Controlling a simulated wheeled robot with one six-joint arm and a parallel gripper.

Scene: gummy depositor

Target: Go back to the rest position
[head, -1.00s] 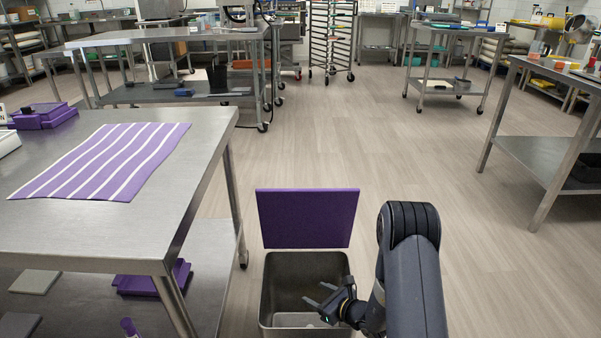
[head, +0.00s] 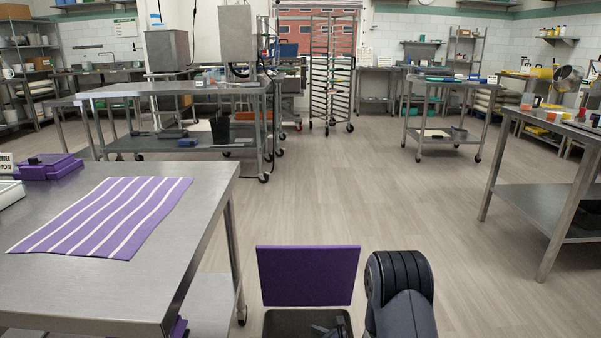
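A steel table (head: 110,290) stands close on the left, with a purple-and-white striped cloth (head: 103,217) and a purple box (head: 48,167). Another steel table (head: 553,175) stands at the right. Open floor (head: 350,180) lies between them, with a tall rack (head: 332,75) far back.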

